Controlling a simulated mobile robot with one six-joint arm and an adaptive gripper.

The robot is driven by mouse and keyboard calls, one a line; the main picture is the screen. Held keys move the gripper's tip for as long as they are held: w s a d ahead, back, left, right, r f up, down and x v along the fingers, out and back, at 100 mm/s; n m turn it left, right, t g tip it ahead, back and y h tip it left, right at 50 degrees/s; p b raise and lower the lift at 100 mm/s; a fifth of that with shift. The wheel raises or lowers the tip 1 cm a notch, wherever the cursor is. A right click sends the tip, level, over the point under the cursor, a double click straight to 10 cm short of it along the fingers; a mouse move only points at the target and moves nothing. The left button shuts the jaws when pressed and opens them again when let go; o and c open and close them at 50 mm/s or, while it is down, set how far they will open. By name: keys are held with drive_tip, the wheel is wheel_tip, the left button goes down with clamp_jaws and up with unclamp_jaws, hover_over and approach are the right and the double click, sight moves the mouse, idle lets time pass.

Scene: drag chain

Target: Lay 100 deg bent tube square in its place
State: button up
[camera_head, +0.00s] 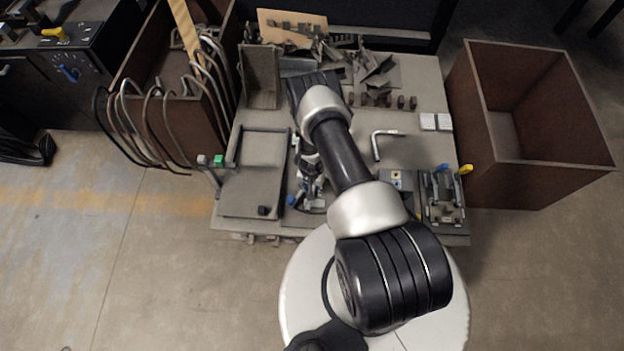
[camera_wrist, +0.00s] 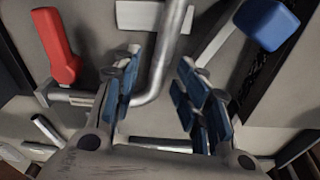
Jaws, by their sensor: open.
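A silver bent tube (camera_wrist: 172,45) lies under my gripper (camera_wrist: 160,92) in the wrist view. Its long leg runs up the picture, and its bend and short leg lie by the left finger, which hides part of it. The blue-padded fingers stand apart on either side of the bend; no grip on the tube shows. Another bent tube (camera_head: 376,146) lies on the table right of my arm in the head view. Which tube is the 100 deg one, I cannot tell. My gripper is mostly hidden by my arm in the head view, over a clamp fixture (camera_head: 313,193).
A red clamp handle (camera_wrist: 55,45) and a blue clamp handle (camera_wrist: 266,23) flank my gripper. Another fixture (camera_head: 442,193) stands at the table's front right. Brown bins stand left and right (camera_head: 535,162). Metal pieces (camera_head: 375,72) crowd the table's back.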

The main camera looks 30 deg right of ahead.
wheel_tip(320, 180, up, 10)
drive_tip(key=a, duration=0.1)
drive_tip(key=shift+s+r, duration=0.2)
drive_tip(key=shift+s, duration=0.25)
